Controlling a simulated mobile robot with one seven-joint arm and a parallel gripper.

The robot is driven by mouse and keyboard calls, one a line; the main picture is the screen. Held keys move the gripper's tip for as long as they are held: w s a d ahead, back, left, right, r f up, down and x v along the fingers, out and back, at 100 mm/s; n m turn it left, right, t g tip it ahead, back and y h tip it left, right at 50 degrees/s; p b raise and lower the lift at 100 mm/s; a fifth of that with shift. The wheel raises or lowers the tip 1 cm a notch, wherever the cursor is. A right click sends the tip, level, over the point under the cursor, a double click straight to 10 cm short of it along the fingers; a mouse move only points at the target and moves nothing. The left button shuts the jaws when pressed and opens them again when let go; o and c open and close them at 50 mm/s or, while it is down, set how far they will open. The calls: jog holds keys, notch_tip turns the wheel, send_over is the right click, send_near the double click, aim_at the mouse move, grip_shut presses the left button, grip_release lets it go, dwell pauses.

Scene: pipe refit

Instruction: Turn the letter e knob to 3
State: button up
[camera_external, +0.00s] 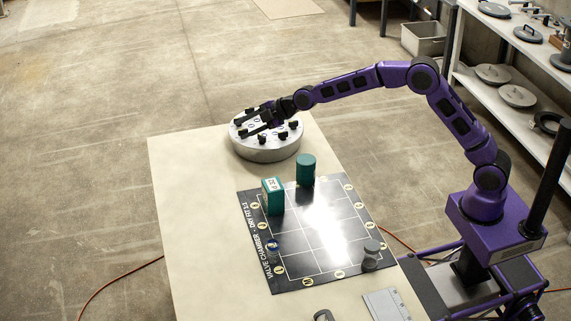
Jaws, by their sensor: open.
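A round grey unit (265,151) with several small black knobs on its top stands at the far end of the table. The knob letters are too small to read, so I cannot tell which knob is e or where it points. My gripper (248,124) is open and reaches from the right over the top of the unit, its two dark fingers pointing left. The fingers are close to the knobs on the left side; I cannot tell whether they touch one. The gripper and its fingers hide part of the unit's top.
On the pale table (185,230) lies a black marked board (290,240). A teal box (272,197), a teal cylinder (306,170) and a grey knobbed piece (371,254) stand on it. A grey plate (386,304) lies near the front. Shelves (510,112) stand at the right. The table's left side is clear.

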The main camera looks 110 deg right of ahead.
aim_at(293, 125)
jog(key=s+d+f+m+y, duration=0.1)
jog(key=s+d+f, duration=0.2)
jog(key=s, duration=0.2)
jog(key=s+d+f+m+g+y, duration=0.1)
jog(key=s+d+f, duration=0.2)
jog(key=s+f, duration=0.1)
jog(key=s+d+f+m+y, duration=0.1)
jog(key=s+d+f, duration=0.2)
jog(key=s, duration=0.3)
jog(key=shift+s+f+g+y, duration=0.3)
jog(key=s+d+r+m+t, duration=0.1)
jog(key=s+d+t, duration=0.15)
jog(key=s, duration=0.45)
jog(key=s+d+r+m+t+y, duration=0.1)
jog(key=s+d+r+m, duration=0.15)
jog(key=s, duration=0.45)
jog(key=s+d+r+t, duration=0.1)
jog(key=s+d+t, duration=0.1)
jog(key=s+d, duration=0.35)
jog(key=x, duration=0.5)
jog(key=a+f+x, duration=0.1)
jog(key=x, duration=0.4)
jog(key=a+x, duration=0.1)
jog(key=x, duration=0.4)
jog(key=shift+w+f+b, duration=0.1)
jog(key=shift+f+b, duration=0.25)
jog(key=shift+f, duration=0.15)
grip_shut()
